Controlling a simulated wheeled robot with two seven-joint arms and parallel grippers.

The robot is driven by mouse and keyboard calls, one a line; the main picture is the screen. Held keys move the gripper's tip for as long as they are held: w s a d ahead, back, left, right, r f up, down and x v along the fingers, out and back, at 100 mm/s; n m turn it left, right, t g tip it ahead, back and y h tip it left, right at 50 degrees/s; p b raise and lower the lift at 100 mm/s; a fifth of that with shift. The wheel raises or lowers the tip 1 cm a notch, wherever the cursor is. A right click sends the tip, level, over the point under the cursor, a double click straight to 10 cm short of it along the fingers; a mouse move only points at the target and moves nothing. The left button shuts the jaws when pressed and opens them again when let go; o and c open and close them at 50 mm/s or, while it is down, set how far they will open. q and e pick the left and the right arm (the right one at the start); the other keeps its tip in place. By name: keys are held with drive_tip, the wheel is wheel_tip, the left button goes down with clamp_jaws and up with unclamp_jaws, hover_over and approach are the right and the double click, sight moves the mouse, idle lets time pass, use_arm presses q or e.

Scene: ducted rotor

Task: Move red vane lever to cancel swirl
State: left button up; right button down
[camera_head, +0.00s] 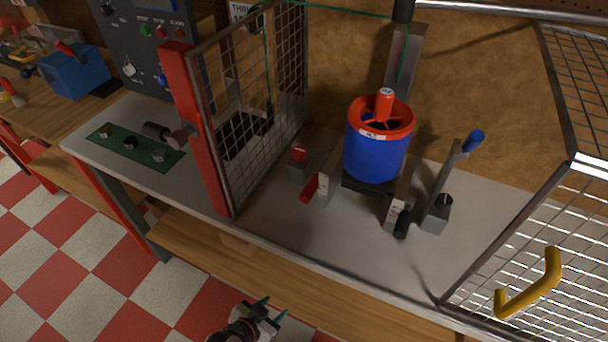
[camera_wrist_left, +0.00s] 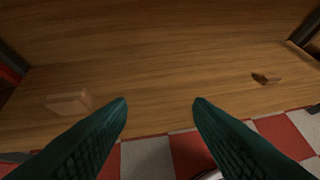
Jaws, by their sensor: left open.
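The red vane lever (camera_head: 309,188) is a short red handle on a pale labelled bracket, low at the front left of the blue ducted rotor (camera_head: 375,152) with its red rim, in the head view. My left gripper (camera_head: 274,308) is at the bottom of the head view, in front of the bench and well short of the lever. Its dark green fingers (camera_wrist_left: 161,103) are spread and empty in the left wrist view. The lever does not show in the wrist view. My right gripper is not in view.
A red post with a mesh panel (camera_head: 250,105) stands left of the rotor. An open mesh door with a yellow handle (camera_head: 530,285) is at the right. A blue-knobbed lever (camera_head: 472,142) stands right of the rotor. A wooden lower shelf (camera_wrist_left: 160,60) fills the wrist view.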

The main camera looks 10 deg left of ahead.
use_arm(q)
drive_tip(key=w+d+r+m+t+h+p, duration=0.1)
drive_tip(key=w+d+r+t+h+p, duration=0.1)
drive_tip(key=r, duration=0.9)
drive_tip(key=w+d+r+m+t+h+p, duration=0.1)
drive_tip(key=d+r+p, duration=0.15)
drive_tip(key=r, duration=0.75)
drive_tip(key=n+t+y, duration=0.2)
drive_tip(key=t, duration=0.3)
approach(306, 197)
drive_tip(key=x, duration=0.3)
drive_tip(key=f+x, duration=0.1)
drive_tip(key=x, duration=0.6)
drive_tip(key=shift+w+a+f+p, duration=0.1)
drive_tip(key=shift+w+f+p, duration=0.1)
drive_tip(key=shift+w+p, duration=0.2)
drive_tip(key=shift+w, duration=0.1)
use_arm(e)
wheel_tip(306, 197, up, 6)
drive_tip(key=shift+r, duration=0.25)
